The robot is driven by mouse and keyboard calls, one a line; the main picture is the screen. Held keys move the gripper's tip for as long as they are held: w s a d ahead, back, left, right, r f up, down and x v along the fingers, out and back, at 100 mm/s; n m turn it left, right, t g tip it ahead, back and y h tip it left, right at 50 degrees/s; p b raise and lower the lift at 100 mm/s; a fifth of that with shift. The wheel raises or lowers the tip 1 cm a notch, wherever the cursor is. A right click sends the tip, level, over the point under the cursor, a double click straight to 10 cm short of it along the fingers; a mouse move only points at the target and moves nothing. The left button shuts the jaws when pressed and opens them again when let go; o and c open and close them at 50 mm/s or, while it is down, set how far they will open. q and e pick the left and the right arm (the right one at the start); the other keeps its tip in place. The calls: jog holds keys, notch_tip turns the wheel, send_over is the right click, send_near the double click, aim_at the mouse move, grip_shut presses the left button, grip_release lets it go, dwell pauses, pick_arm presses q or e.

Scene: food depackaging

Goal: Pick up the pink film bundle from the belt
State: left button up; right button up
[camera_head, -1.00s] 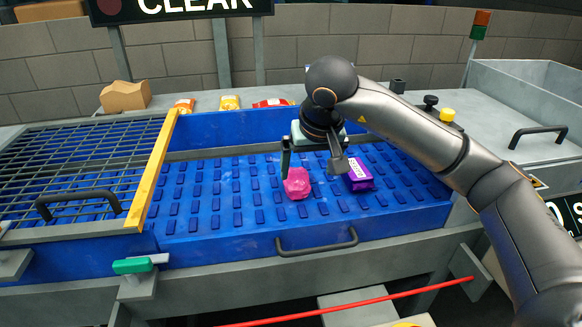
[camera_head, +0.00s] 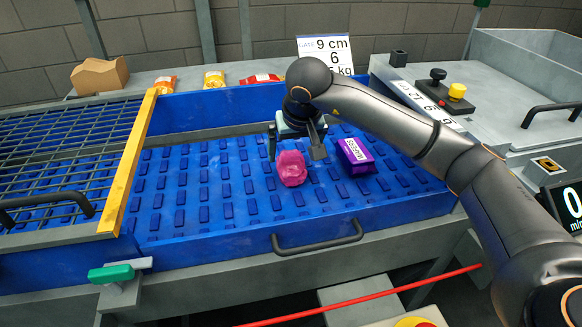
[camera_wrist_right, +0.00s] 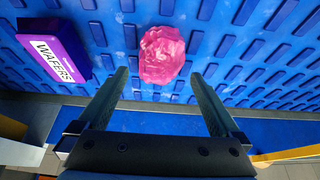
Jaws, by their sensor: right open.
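The pink film bundle (camera_head: 292,168) is a crumpled lump lying on the blue studded belt (camera_head: 200,215). My right gripper (camera_head: 292,158) is open and empty, above and just behind the bundle in the head view. In the right wrist view the bundle (camera_wrist_right: 162,55) lies beyond the fingertips, roughly between their lines, and the two fingers (camera_wrist_right: 158,80) stand wide apart. I see no contact between fingers and bundle. My left gripper is not in view.
A purple wafers pack (camera_head: 356,156) lies on the belt right of the bundle. A yellow bar (camera_head: 128,165) and a wire grid (camera_head: 60,150) bound the left side. A black handle (camera_head: 318,236) is on the front wall. Several snack packs (camera_head: 214,80) lie on the back ledge.

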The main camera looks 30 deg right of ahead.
aim_at(292, 161)
jog(key=x, duration=0.5)
jog(key=shift+b, duration=0.35)
jog(key=shift+s+r, duration=0.1)
jog(key=shift+c, duration=0.2)
jog(key=c, duration=1)
